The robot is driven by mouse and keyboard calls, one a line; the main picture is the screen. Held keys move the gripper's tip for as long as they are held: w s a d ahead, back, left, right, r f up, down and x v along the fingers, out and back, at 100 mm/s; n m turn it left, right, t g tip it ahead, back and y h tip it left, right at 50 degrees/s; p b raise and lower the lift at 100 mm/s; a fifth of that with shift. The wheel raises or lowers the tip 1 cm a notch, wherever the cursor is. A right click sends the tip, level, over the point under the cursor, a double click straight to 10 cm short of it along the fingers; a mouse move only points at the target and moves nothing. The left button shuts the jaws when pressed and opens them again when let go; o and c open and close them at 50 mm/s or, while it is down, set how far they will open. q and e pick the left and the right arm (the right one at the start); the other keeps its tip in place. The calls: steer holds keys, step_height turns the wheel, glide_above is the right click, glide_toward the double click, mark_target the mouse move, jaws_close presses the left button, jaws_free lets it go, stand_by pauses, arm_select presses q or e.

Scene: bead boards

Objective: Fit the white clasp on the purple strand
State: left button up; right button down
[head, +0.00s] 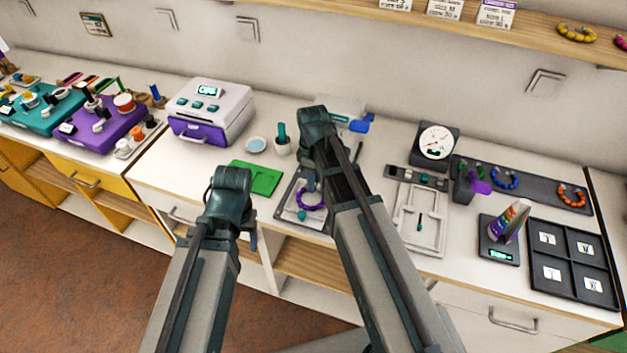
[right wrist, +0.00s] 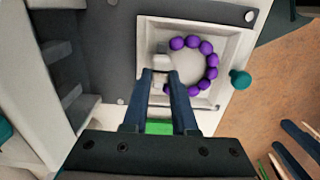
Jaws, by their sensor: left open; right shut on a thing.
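The purple strand (right wrist: 211,60) lies as an open ring of round beads in a white square tray, with its gap on the left in the right wrist view. It also shows in the head view (head: 318,206). My right gripper (right wrist: 162,73) is shut on the white clasp (right wrist: 163,61) at that gap, between the strand's two ends. I cannot tell whether the clasp touches the end beads. In the head view my right gripper (head: 311,182) is above the strand's upper left. My left gripper (head: 253,241) is open and empty, in front of the counter's edge, left of the tray.
A teal knob (right wrist: 240,79) sits on the tray's edge. A green mat (head: 256,178) lies left of the tray, with a bowl (head: 256,145) behind it. A white frame tray (head: 420,220), a dial (head: 436,143) and a dark compartment tray (head: 572,262) stand to the right.

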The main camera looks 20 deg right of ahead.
steer(key=shift+a+f, duration=0.15)
steer(key=shift+c, duration=1.5)
jaws_free()
